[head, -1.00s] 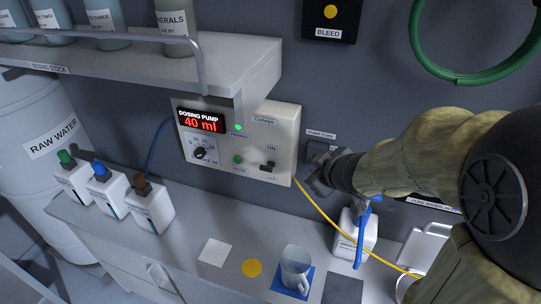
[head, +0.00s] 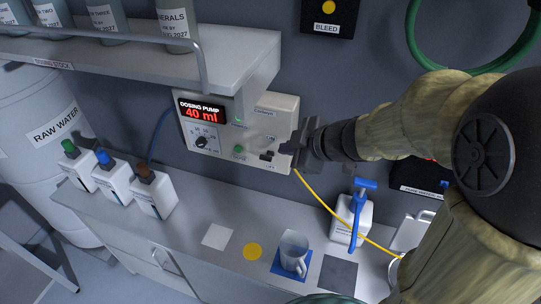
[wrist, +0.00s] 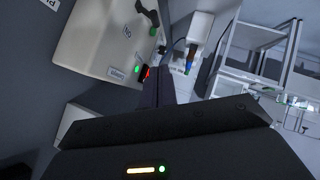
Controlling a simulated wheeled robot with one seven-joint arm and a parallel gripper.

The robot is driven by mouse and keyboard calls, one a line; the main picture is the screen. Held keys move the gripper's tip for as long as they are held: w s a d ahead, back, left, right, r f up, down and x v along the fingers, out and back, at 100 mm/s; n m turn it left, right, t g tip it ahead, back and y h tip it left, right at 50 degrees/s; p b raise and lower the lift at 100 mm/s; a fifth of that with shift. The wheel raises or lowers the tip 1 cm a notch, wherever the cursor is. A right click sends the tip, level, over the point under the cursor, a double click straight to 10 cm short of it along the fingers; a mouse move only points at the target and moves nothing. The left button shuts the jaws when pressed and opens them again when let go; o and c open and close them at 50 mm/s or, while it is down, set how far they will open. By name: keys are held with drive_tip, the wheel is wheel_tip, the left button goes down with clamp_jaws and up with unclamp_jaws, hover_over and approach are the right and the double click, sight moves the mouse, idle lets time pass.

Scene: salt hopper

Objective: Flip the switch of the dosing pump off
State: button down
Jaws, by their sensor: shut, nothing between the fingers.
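The dosing pump (head: 228,105) is a pale box on the wall, with a red display reading 40 ml. Its dark switch (head: 267,156) sits at the lower right of the panel, between the ON and OFF labels. I cannot tell its lever position clearly. My gripper (head: 287,149) is shut and empty, at the panel's right edge just right of the switch; contact is unclear. In the wrist view, the pump (wrist: 92,42) fills the upper left, the switch (wrist: 148,16) is at the top, and my shut fingers (wrist: 156,82) point towards the panel. A green lamp (wrist: 138,69) is lit.
A shelf with jars (head: 240,72) overhangs the pump's upper left. The counter below holds white bottles (head: 150,194), a mug (head: 293,252) and a white bottle with a blue top (head: 350,222). A yellow hose (head: 325,212) runs below my gripper.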

sight(261, 157)
drive_tip(key=d+f+b+x, duration=0.1)
drive_tip(key=d+x, duration=0.1)
drive_tip(key=x, duration=0.9)
drive_tip(key=shift+w+a+f+b, duration=0.2)
drive_tip(key=shift+f+b, duration=0.2)
drive_tip(key=shift+f, duration=0.25)
drive_tip(key=shift+d, duration=0.15)
drive_tip(key=shift+w, duration=0.1)
